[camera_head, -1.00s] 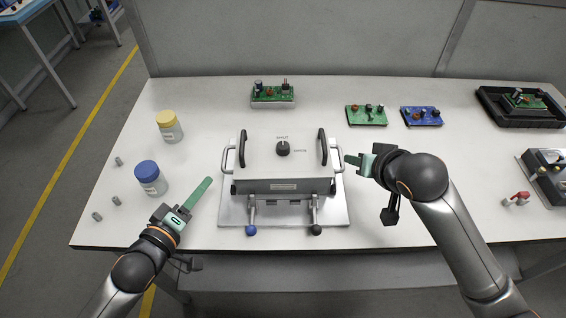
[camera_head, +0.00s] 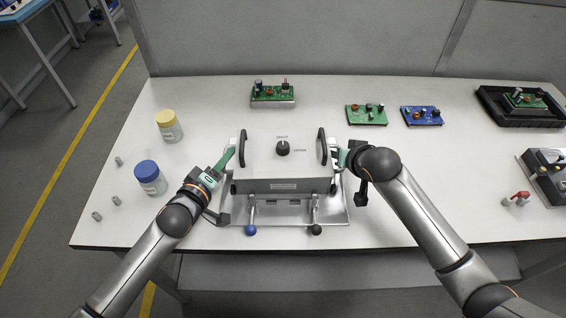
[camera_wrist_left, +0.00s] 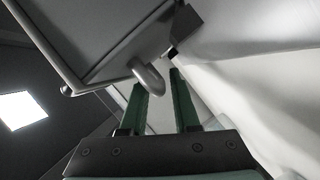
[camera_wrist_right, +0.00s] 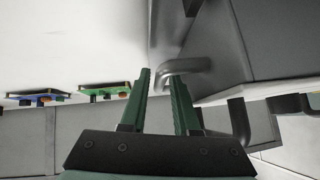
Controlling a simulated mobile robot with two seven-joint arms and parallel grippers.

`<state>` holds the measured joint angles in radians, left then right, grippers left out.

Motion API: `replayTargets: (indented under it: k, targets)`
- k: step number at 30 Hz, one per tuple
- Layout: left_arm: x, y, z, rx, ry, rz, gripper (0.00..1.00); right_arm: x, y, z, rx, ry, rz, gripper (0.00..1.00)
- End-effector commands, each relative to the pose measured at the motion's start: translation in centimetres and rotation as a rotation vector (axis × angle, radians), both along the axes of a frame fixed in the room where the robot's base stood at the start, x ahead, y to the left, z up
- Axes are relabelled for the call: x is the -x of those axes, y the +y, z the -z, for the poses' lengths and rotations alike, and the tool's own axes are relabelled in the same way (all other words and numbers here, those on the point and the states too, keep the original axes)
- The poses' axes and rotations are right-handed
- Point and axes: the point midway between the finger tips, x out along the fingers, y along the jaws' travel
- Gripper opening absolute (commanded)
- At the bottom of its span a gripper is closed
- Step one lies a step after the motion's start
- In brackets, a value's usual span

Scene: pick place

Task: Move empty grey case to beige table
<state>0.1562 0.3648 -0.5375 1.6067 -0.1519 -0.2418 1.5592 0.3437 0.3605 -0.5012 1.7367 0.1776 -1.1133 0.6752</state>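A light grey case (camera_head: 265,165) with a black knob on top and a metal handle on each side sits on a metal base plate (camera_head: 338,212) on the pale table. My left gripper (camera_head: 229,156) is at its left side. In the left wrist view the fingers (camera_wrist_left: 158,90) are apart, with the left handle (camera_wrist_left: 150,78) between their tips. My right gripper (camera_head: 344,156) is at its right side. In the right wrist view its fingers (camera_wrist_right: 162,85) are apart around the right handle (camera_wrist_right: 190,66). The inside of the case is hidden.
A yellow-lidded jar (camera_head: 170,128) and a blue-lidded jar (camera_head: 150,180) stand left of the case. Circuit boards (camera_head: 366,115) lie behind and to the right, one in a black tray (camera_head: 490,105). Two levers, one blue-tipped (camera_head: 250,229), stick out in front. A blue table (camera_head: 40,25) stands far left.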

Motion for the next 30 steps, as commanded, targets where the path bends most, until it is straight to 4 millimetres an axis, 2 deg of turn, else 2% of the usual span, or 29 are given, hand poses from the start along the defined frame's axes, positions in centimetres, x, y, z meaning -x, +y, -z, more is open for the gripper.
replayTargets:
  k: [5, 14, 30]
  targets:
    - [0.02, -0.02, 0.0, 0.0, 0.0, 0.0, 0.3, 0.0, 0.02, -0.02, 0.0, 0.0, 0.0, 0.3]
    - [0.03, 0.0, 0.0, 0.0, 0.0, 0.0, 0.0, 0.02, 0.01, -0.02, 0.0, 0.0, 0.0, 0.0]
    - [0.04, 0.02, 0.0, 0.0, 0.0, 0.0, 0.0, 0.04, 0.0, 0.0, 0.0, 0.001, 0.0, 0.0]
